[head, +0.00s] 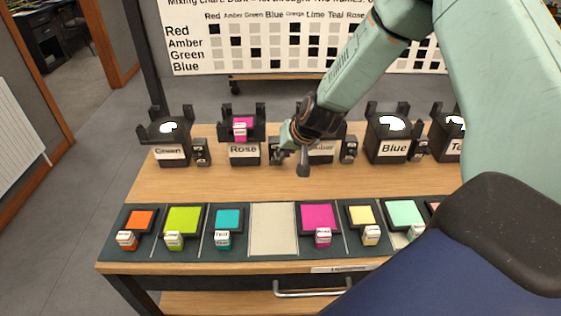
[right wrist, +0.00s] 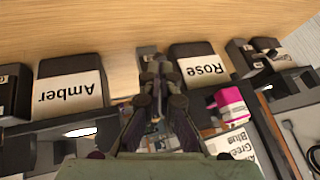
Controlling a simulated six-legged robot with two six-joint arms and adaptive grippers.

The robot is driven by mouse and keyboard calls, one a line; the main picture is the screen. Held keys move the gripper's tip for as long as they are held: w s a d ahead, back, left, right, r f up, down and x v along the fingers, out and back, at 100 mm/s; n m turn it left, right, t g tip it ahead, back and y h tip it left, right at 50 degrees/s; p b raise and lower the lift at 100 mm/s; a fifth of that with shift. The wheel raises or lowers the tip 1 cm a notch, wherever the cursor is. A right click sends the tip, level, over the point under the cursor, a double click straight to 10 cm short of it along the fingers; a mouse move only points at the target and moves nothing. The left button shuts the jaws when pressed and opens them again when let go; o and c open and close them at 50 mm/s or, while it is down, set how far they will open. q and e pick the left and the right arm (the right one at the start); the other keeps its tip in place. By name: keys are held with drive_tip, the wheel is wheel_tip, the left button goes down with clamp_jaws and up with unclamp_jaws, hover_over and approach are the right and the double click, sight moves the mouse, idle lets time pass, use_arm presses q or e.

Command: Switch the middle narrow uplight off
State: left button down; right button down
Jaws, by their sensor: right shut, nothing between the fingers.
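A row of black uplights stands on the wooden table, labelled Green (head: 170,152), Rose (head: 244,150), Amber, Blue (head: 394,147) and one cut off at right. Each fully visible one has a small switch box beside it. Amber (right wrist: 72,90) is mostly hidden by my right arm in the head view; the right wrist view shows a bright white glow at it. My right gripper (head: 303,168) is shut and empty, pointing down between Rose and Amber. In the right wrist view its fingers (right wrist: 158,82) are over or just beside a dark switch box (right wrist: 147,58); contact is unclear. My left gripper is out of view.
A magenta gel piece (head: 239,128) sits at Rose. Green and Blue glow white. A dark mat (head: 190,250) along the front edge holds several coloured gels and one blank pale space (head: 273,230). Bare wood lies between mat and uplights. A chart board (head: 190,58) stands behind.

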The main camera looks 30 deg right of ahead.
drive_tip(key=shift+b+x, duration=0.55)
drive_tip(key=shift+x, duration=0.3)
drive_tip(key=shift+f+b, duration=0.2)
drive_tip(key=shift+b, duration=0.2)
drive_tip(key=shift+s+t, duration=0.1)
drive_tip(key=shift+t, duration=0.2)
drive_tip(key=shift+h, duration=0.3)
drive_tip(key=shift+s+f+t+b, duration=0.1)
drive_tip(key=shift+f+t+b, duration=0.2)
drive_tip(key=shift+b, duration=0.3)
